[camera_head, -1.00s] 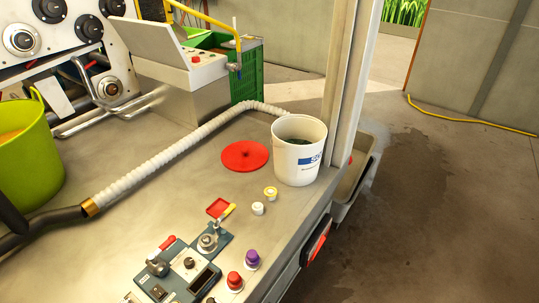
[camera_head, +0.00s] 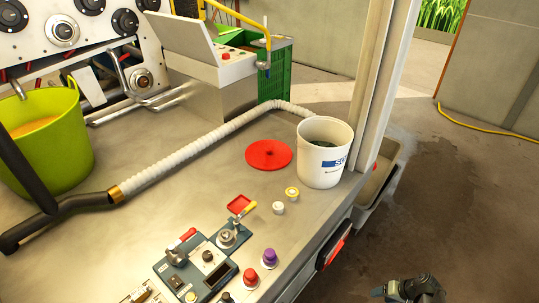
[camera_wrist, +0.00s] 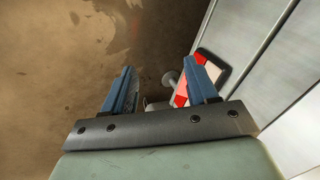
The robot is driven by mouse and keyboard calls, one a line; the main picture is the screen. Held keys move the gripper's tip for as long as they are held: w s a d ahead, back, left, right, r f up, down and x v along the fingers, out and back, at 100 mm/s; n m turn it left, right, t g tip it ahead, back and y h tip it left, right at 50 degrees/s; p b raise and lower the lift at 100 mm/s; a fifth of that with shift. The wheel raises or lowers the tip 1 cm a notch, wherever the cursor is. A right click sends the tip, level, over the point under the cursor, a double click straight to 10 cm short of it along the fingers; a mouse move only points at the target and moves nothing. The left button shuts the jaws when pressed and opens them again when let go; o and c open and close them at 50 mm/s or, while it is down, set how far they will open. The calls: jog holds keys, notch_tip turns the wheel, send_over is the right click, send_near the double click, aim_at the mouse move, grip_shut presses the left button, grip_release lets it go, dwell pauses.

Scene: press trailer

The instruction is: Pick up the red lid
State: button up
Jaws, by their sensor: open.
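The red lid (camera_head: 268,155) is a flat round disc lying on the grey trailer bed (camera_head: 190,200), left of the white bucket (camera_head: 323,165). It is fully visible in the head view and apart from the bucket. My gripper (camera_wrist: 160,82) is open and empty in the wrist view, its two blue fingers spread. It is over the floor beside the trailer, near a red and white reflector (camera_wrist: 192,80). A dark part of my arm shows at the bottom right of the head view, well away from the lid. The lid is not in the wrist view.
A ribbed white hose (camera_head: 205,145) runs behind the lid. A control panel with levers (camera_head: 200,265), red and purple knobs and two small caps stand in front. A post (camera_head: 375,100) rises behind the bucket. A green bucket (camera_head: 45,145) is at left. Bed left of the lid is clear.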

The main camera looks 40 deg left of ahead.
jog(key=w+a+r+n+t+y, duration=0.2)
jog(key=w+a+r+n, duration=0.1)
jog(key=w+a+r, duration=0.75)
jog(key=w+a+r+n+t+y, duration=0.1)
jog(key=w+a+r+n+y, duration=0.1)
jog(key=w+a+r, duration=0.75)
jog(key=w+a+r+n+y, duration=0.25)
jog(key=a+r, duration=0.45)
jog(key=r, duration=0.8)
jog(key=w+a+r+n+t+y, duration=0.15)
jog(key=w+a+r, duration=0.35)
jog(key=a+r, duration=0.6)
jog(key=g+h, duration=0.4)
jog(key=h, duration=0.9)
send_over(268, 149)
jog(key=w, duration=0.1)
jog(key=f, duration=1.8)
jog(key=shift+w+a+f, duration=0.15)
jog(key=shift+a+f, duration=0.1)
jog(key=shift+f, duration=0.05)
jog(key=shift+s+d+f, duration=0.1)
jog(key=shift+s+f, duration=0.15)
jog(key=shift+f, duration=0.45)
jog(key=f, duration=0.4)
jog(key=shift+s+d, duration=0.15)
jog(key=shift+s, duration=0.1)
